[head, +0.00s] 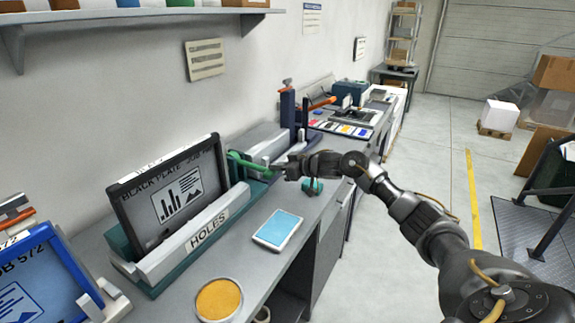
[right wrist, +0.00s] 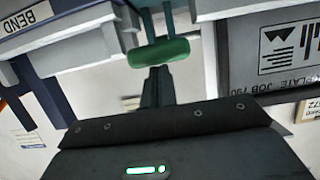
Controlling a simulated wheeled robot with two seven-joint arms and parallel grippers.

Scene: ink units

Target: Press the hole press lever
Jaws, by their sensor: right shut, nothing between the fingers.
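The hole press (head: 190,243), labelled HOLES, stands on the bench with a dark plate (head: 130,205) upright in it. Its green lever (head: 248,163) sticks out from the press's far right end toward my right gripper (head: 280,168). In the right wrist view the lever's green handle (right wrist: 160,53) lies just beyond the fingertips of the gripper (right wrist: 158,76). The right gripper is shut and empty. I cannot tell whether the fingertips touch the handle. My left gripper is not in view.
A blue pad (head: 277,229) and an orange round pad (head: 219,299) lie on the bench (head: 255,273). A blue-framed plate (head: 35,275) stands at the near left. A dark blue post (head: 288,112) rises beyond the lever. The floor (head: 440,130) at right is partly clear.

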